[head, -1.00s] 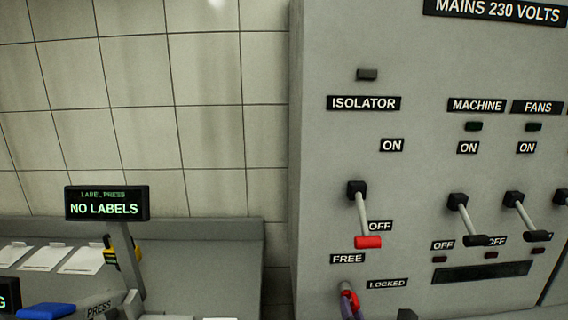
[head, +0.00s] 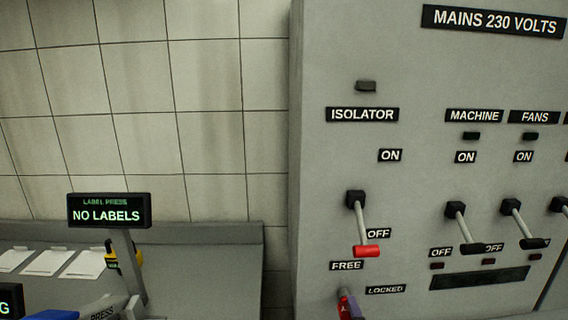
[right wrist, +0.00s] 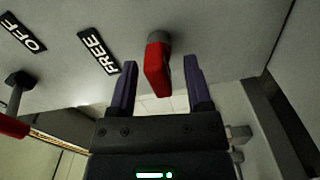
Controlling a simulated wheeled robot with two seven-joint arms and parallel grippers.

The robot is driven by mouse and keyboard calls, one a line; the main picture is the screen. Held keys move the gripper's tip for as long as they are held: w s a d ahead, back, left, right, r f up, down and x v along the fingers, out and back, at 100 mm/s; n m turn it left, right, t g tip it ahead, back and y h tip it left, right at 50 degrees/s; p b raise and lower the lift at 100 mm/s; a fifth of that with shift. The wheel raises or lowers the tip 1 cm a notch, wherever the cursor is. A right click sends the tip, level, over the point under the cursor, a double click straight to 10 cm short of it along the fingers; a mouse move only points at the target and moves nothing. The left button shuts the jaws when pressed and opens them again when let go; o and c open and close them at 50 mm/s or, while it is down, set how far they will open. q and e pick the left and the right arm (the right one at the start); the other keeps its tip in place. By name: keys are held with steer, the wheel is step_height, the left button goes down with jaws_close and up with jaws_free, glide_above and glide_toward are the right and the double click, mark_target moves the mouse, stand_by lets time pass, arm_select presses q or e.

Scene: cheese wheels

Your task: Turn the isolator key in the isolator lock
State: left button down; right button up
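The isolator key (right wrist: 157,75) is a red flat grip standing out from a round grey lock barrel (right wrist: 160,41) on the cabinet face. My right gripper (right wrist: 160,62) is open, with one purple-grey finger on each side of the key. Gaps show between the key and both fingers. In the head view the lock barrel (head: 345,292) sits at the bottom edge, below the FREE label (head: 346,266) and left of the LOCKED label (head: 386,289). The key and finger there are cut off by the frame edge. My left gripper is not in view.
The isolator lever (head: 361,225) with its red handle hangs at OFF above the lock. Machine and fans levers (head: 462,228) stand to the right, also down. A label press display (head: 108,211) reading NO LABELS stands on the grey bench (head: 205,270) at left.

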steer(key=shift+s, duration=0.25)
steer(key=s+p, duration=0.2)
steer(key=s, duration=0.7)
steer(key=shift+s+d, duration=0.2)
steer(key=shift+s, duration=0.05)
